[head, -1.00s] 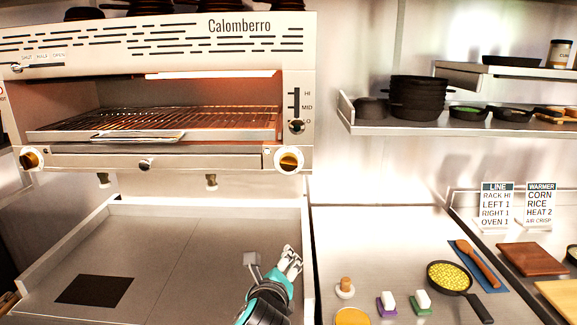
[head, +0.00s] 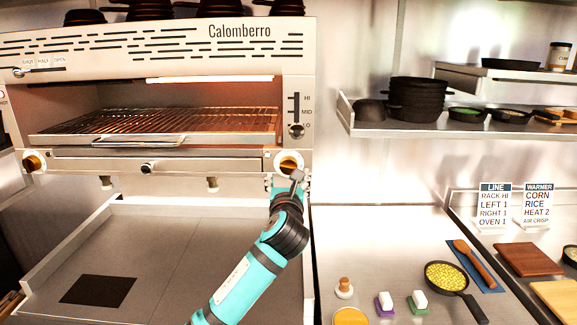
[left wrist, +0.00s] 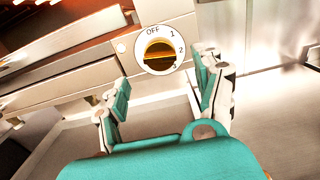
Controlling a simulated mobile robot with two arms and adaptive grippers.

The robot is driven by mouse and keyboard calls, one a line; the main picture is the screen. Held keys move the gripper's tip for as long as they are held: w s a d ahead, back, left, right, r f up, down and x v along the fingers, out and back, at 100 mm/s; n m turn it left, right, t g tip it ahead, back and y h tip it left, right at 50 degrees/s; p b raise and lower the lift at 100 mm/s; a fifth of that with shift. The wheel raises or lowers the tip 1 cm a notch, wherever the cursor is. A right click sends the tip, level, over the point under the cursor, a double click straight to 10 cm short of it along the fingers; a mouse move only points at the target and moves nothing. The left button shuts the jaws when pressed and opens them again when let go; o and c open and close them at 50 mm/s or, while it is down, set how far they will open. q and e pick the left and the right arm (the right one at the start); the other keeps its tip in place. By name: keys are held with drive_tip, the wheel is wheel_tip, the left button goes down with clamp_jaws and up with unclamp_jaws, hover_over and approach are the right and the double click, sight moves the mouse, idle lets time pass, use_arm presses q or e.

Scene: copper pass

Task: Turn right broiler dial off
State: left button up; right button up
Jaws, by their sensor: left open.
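The broiler (head: 160,75) stands at the left in the head view. Its right dial (head: 290,162) is a white ring with a brass knob at the right front corner. In the left wrist view the dial (left wrist: 159,50) shows the marks OFF, 1 and 2, and its knob bar lies roughly level, its end towards 2. My left gripper (head: 287,180) is just below and in front of the dial, partly hidden by its own wrist. In the left wrist view its fingers (left wrist: 162,88) are spread, with nothing between them, and the dial lies beyond them. The right gripper is not in view.
The broiler's left dial (head: 32,161) and front handle (head: 147,168) are to the left. Below is a flat metal surface (head: 190,240).

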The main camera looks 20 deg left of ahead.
sight(288, 170)
use_arm(q)
drive_tip(key=p+x, duration=0.1)
drive_tip(key=x, duration=0.5)
drive_tip(key=shift+c, duration=0.2)
drive_tip(key=shift+f, duration=0.1)
drive_tip(key=c, duration=1.1)
